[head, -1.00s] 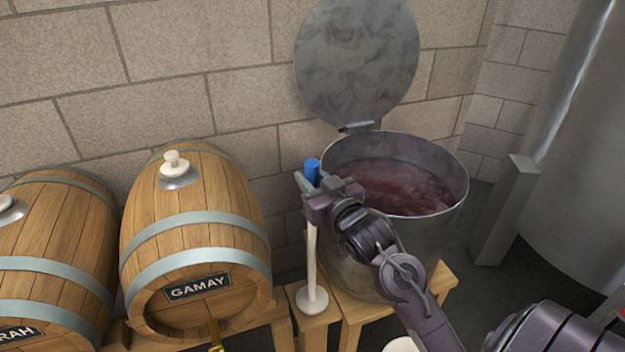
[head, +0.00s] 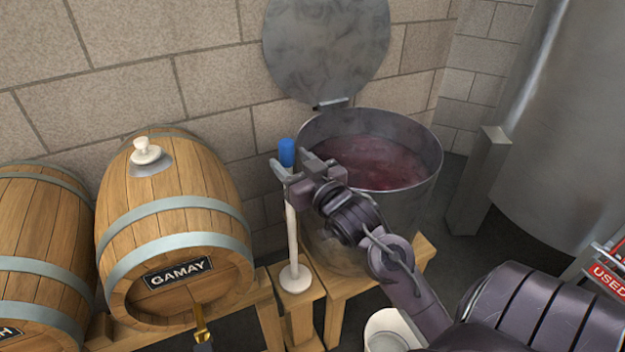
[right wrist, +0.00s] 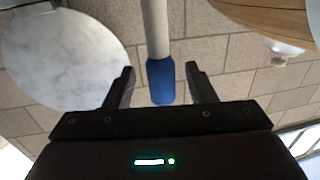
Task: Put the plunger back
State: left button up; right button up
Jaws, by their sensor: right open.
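The plunger is a pale rod (head: 292,228) with a blue grip (head: 287,152) on top and a white round disc (head: 295,278) at its foot. It stands upright on a small wooden stand (head: 306,310), left of the steel vat (head: 400,215). My right gripper (head: 293,166) is open at the plunger's upper end, just below the blue grip in the head view. In the right wrist view the blue grip (right wrist: 161,80) shows between the two spread fingers, with a gap on each side. My left gripper is out of view.
The vat holds dark red liquid (head: 365,160), and its round lid (head: 325,50) stands open against the wall. The GAMAY barrel (head: 175,225) with a brass tap (head: 201,325) is at left. A red USED sign (head: 608,278) and a white bucket (head: 385,330) are at right.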

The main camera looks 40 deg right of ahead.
jog(key=s+p, duration=0.3)
jog(key=s, duration=0.7)
jog(key=s+a+f+g+y, duration=0.1)
jog(key=a+f+g, duration=0.25)
jog(key=f, duration=1.45)
jog(key=s+a+f+g, duration=0.15)
jog(key=f+g, duration=0.35)
jog(key=f, duration=1.3)
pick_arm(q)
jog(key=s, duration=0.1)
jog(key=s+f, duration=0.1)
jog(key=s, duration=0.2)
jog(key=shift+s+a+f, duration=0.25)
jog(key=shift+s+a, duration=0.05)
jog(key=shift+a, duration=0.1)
pick_arm(e)
jog(key=s+a+f+n+g, duration=0.1)
jog(key=s+a+f+g, duration=0.2)
jog(key=s+f, duration=0.7)
jog(key=s+a+f+n+g, duration=0.2)
jog(key=s+f+g, duration=0.3)
jog(key=s+f, duration=0.5)
notch_tip(320, 180, down, 5)
jog(key=shift+a+r+y, duration=0.2)
jog(key=shift+a+y, duration=0.1)
jog(key=shift+a, duration=0.45)
jog(key=shift+s, duration=0.1)
